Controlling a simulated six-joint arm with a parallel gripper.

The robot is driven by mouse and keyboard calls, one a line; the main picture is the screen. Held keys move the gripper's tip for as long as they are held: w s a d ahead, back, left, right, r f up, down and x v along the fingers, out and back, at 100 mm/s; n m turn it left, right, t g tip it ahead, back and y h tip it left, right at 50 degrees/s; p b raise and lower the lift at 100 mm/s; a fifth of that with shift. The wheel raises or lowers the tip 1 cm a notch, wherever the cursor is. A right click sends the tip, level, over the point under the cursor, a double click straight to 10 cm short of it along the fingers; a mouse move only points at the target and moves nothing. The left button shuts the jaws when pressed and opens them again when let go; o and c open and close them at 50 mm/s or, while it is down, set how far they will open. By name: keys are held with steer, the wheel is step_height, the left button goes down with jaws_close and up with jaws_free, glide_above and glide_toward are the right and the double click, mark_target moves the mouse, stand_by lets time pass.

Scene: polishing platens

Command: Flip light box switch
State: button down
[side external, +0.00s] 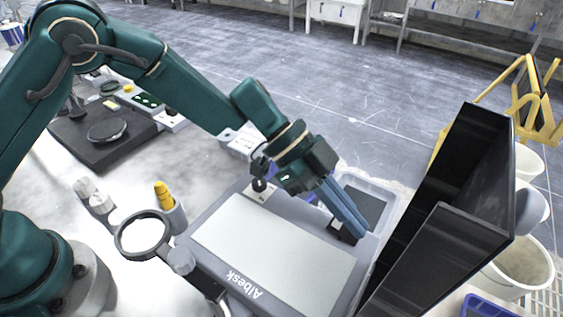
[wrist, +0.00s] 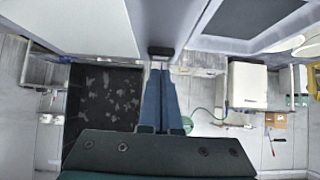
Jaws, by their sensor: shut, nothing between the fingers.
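The light box (side external: 282,252) is a grey flat case with a white panel marked "Albesk", lying on the bench in the side view. Its panel fills the upper left of the wrist view (wrist: 80,25). A small black switch (side external: 342,234) sits on the box's far right edge; a dark part that looks like it shows at the top centre of the wrist view (wrist: 161,51). My gripper (side external: 359,230) has long blue fingers, shut and empty, pointing down beside the switch. In the wrist view the fingertips (wrist: 161,72) are just below the dark part. Contact cannot be told.
A clear tray with a grey pad (side external: 365,206) lies close behind the fingers. A tall black open case (side external: 450,210) stands to the right.

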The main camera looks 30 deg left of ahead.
steer(key=r, duration=0.4)
steer(key=shift+w+d+r, duration=0.1)
steer(key=shift+d+r, duration=0.2)
steer(key=shift+d, duration=0.05)
steer(key=a+r, duration=0.5)
steer(key=r, duration=0.2)
steer(key=shift+a+r, duration=0.2)
steer(key=shift+r, duration=0.15)
